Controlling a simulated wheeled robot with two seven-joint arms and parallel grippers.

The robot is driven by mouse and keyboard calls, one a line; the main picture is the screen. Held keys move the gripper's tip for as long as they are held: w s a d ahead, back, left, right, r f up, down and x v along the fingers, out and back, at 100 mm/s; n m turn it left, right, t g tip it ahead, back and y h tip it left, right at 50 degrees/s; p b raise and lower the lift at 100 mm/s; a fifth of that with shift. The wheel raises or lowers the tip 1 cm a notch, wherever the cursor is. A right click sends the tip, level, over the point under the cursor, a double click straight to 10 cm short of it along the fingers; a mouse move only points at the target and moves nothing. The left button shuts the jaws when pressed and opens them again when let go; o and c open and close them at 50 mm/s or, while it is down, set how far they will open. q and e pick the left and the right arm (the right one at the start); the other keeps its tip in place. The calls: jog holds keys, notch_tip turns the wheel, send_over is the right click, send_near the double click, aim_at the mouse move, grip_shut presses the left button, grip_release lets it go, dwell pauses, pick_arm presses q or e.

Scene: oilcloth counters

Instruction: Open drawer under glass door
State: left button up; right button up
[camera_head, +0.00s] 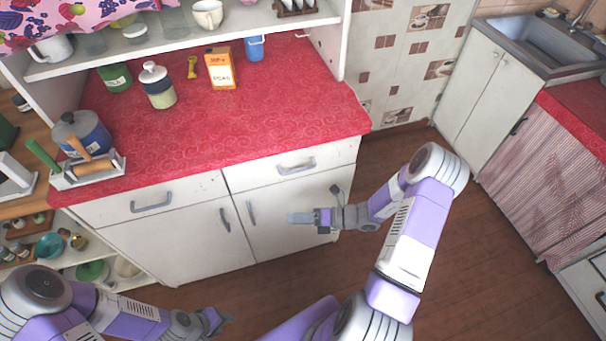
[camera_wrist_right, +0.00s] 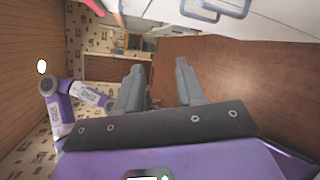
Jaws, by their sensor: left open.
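A white cabinet under the red counter has two closed drawers side by side. The left drawer (camera_head: 110,210) has a grey bar handle (camera_head: 151,207). The right drawer (camera_head: 260,175) has a grey bar handle (camera_head: 296,167). No glass door can be made out. My right gripper (camera_head: 293,218) is in front of the right lower door, below the right drawer's handle, holding nothing. In the right wrist view its two fingers (camera_wrist_right: 159,80) stand apart, and grey handles (camera_wrist_right: 226,10) show at the top edge. My left gripper (camera_head: 222,319) is open and empty, low above the floor.
Lower doors with upright handles (camera_head: 251,213) are shut. Jars, a yellow-orange box (camera_head: 219,68), a blue cup (camera_head: 254,48) and a pot (camera_head: 82,133) stand on the counter. A sink unit (camera_head: 545,45) is at the right. Wooden floor (camera_head: 470,250) is clear right of my right arm.

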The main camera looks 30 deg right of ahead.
aim_at(303, 172)
jog(key=w+d+r+m+t+h, duration=0.2)
jog(key=d+r+m+t, duration=0.15)
jog(key=d, duration=0.25)
jog(key=w+d+r+m+t+h, duration=0.1)
jog(key=d+r+m+t, duration=0.1)
jog(key=d+m+t, duration=0.3)
jog(key=shift+n+g, duration=0.25)
jog(key=shift+g, duration=0.2)
jog(key=x, duration=0.2)
jog(key=b+x, duration=0.1)
jog(key=x, duration=0.2)
jog(key=b+x, duration=0.1)
jog(key=x, duration=0.1)
jog(key=shift+w+d, duration=0.25)
jog(key=shift+w, duration=0.05)
grip_shut()
